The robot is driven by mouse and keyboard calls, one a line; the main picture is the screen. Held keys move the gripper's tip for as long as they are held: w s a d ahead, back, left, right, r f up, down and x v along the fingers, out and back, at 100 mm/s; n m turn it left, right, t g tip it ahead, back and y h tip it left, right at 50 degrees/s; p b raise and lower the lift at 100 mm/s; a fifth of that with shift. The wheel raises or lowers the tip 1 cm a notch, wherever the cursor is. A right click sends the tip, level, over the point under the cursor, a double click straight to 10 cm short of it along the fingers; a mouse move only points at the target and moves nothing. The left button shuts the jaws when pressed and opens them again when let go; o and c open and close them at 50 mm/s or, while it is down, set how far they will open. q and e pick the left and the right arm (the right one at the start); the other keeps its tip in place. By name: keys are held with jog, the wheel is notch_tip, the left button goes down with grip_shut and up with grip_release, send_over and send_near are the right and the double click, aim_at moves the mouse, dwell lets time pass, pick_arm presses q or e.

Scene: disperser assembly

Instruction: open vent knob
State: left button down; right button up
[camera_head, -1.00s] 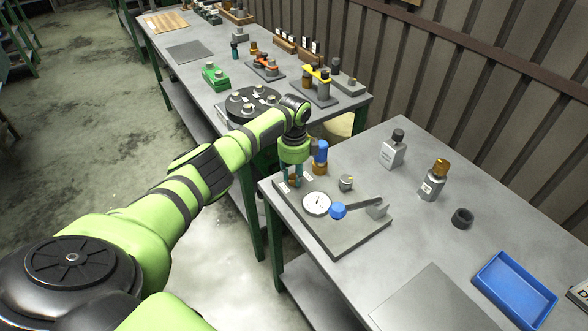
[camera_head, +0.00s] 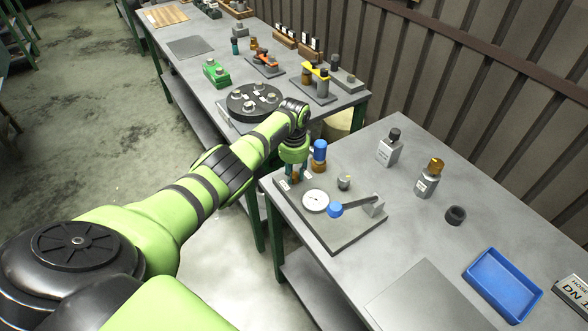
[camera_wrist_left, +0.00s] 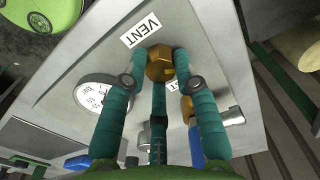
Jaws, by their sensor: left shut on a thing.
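My left gripper (camera_head: 296,175) points down at the plate's far left corner. In the left wrist view its teal fingers (camera_wrist_left: 161,75) are shut on the knob, with tips on its sides. In the head view the gripper mostly hides the knob. How far the knob is turned cannot be told. My right gripper is in neither view.
Close by on the plate are a blue-topped brass valve (camera_head: 320,152), a white dial gauge (camera_head: 315,201), a small grey knob (camera_head: 344,183) and a blue-ended lever (camera_head: 350,206). Bottles (camera_head: 389,148), a black ring (camera_head: 455,215) and a blue tray (camera_head: 502,286) stand further right.

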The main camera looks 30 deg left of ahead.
aim_at(293, 175)
pick_arm(q)
jog(key=shift+n+p, duration=0.45)
jog(key=shift+n, duration=1.45)
jog(key=shift+a, duration=0.1)
jog(key=c, duration=1)
grip_release()
jog(key=shift+o, duration=0.2)
jog(key=shift+r, duration=0.1)
notch_tip(293, 175, up, 12)
